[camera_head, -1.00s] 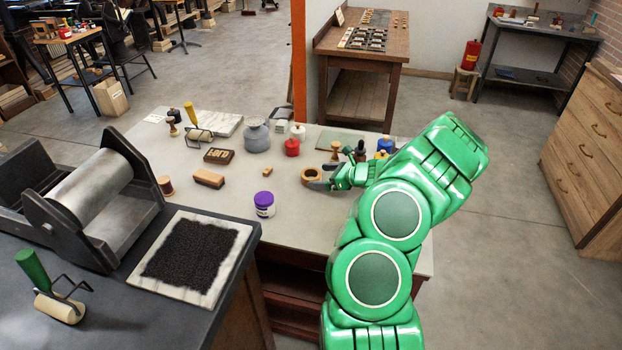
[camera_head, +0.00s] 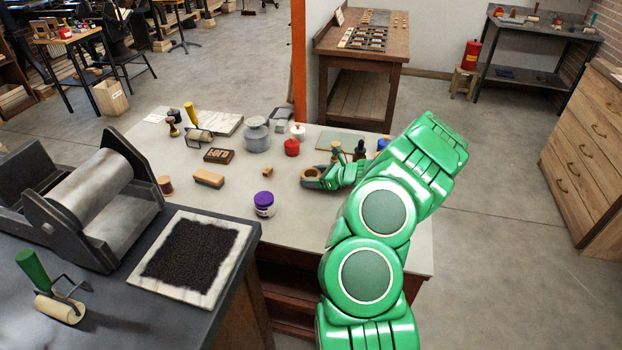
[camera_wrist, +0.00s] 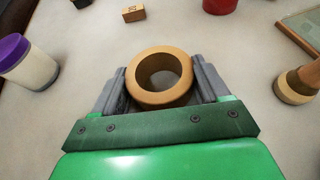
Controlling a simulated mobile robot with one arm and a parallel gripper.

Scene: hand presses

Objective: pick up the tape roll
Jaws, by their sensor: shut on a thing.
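The tape roll (camera_wrist: 159,63) is a tan ring with a round hole. In the wrist view it sits between the two grey fingers of my gripper (camera_wrist: 160,82), which is shut on its sides. In the head view the tape roll (camera_head: 311,173) shows at the end of my green arm, with my gripper (camera_head: 313,180) around it, at or just above the light table. I cannot tell from these views whether the roll touches the tabletop. Part of the roll is hidden by the fingers in the head view.
A purple-lidded jar (camera_head: 264,204) stands to the left on the table (camera_head: 225,225). A small wooden block (camera_head: 267,172) and a red pot (camera_head: 292,147) stand beyond. A wooden-handled stamp (camera_wrist: 297,84) is close on the right. The tabletop between the jar and my gripper is clear.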

